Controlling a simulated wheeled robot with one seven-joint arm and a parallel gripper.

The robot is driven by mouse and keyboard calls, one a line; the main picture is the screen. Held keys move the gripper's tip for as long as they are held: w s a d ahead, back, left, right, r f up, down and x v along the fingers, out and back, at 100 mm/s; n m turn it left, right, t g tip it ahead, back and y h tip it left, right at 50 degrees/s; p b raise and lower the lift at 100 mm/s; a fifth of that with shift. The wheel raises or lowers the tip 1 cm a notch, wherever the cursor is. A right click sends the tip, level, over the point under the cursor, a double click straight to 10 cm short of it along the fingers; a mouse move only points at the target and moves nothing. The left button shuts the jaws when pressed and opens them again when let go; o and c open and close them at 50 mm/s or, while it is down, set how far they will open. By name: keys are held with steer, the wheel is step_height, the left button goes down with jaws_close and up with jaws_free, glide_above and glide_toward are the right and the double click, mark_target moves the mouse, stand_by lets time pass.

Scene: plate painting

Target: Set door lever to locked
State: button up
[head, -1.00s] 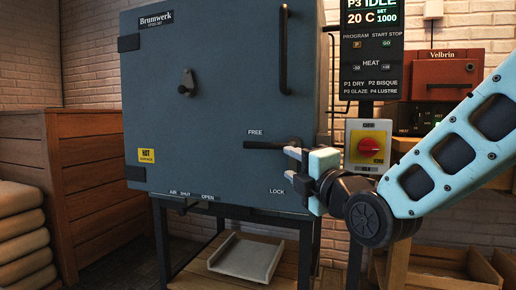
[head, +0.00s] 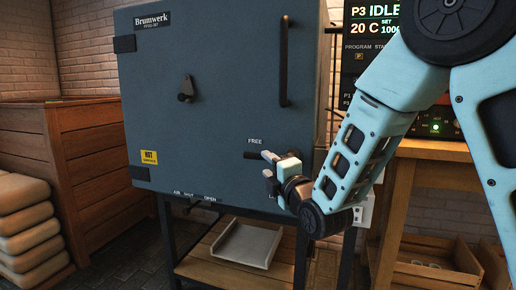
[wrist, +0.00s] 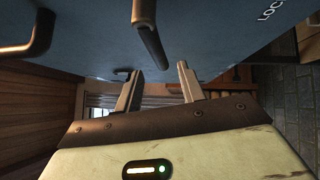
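The dark door lever (head: 252,155) is on the right side of the blue-grey kiln door (head: 215,120), just under the word FREE. It points left, about level, and my gripper hides its right part in the head view. The LOCK label lower down is mostly covered by my gripper (head: 268,165). In the wrist view the lever (wrist: 150,38) hangs from the top. Its end appears between the two fingertips of my gripper (wrist: 160,70), which are spread apart. I cannot tell whether either finger touches it.
A vertical door handle (head: 283,62) is above the lever. A small dark latch (head: 186,88) sits mid-door. My arm covers much of the control panel (head: 372,28). A wooden table (head: 420,150) stands right, a wooden crate (head: 95,150) left.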

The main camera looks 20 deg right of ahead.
mark_target(260, 159)
steer(key=p+x, duration=0.1)
steer(key=x, duration=0.5)
steer(key=shift+w+p, duration=0.35)
steer(key=shift+w, duration=0.05)
jaws_close()
